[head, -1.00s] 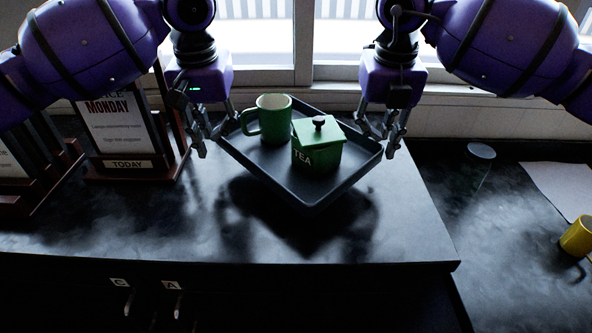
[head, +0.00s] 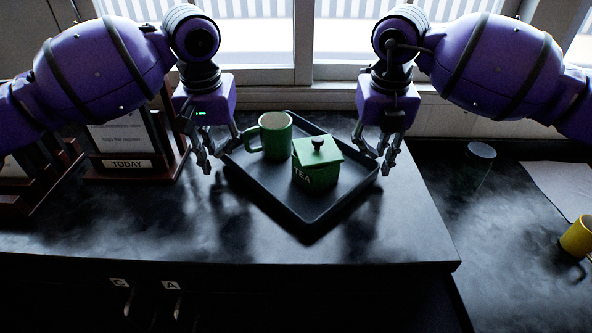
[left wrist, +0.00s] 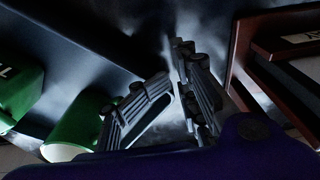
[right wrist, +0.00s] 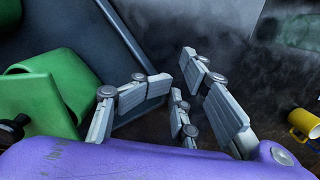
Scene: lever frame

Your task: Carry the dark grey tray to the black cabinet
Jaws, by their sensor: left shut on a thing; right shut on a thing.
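The dark grey tray (head: 285,208) is turned with one corner toward me, over the top of the black cabinet (head: 130,230). It looks level and is very low over the top or touching it; I cannot tell which. A green mug (head: 271,138) and a green TEA box (head: 316,168) with a black knob stand upright in it. My left gripper (head: 217,156) is shut on the tray's left corner and my right gripper (head: 374,154) on its right corner. The wrist views show the fingers of the left (left wrist: 168,105) and right (right wrist: 175,105) beside the tray walls; the gripped spots are partly hidden.
Framed signs on wooden stands (head: 130,150) are close to my left gripper. A lower dark counter on the right holds a dark glass-like object (head: 480,165), a white sheet (head: 562,185) and a yellow mug (head: 578,236). The cabinet top's front is clear.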

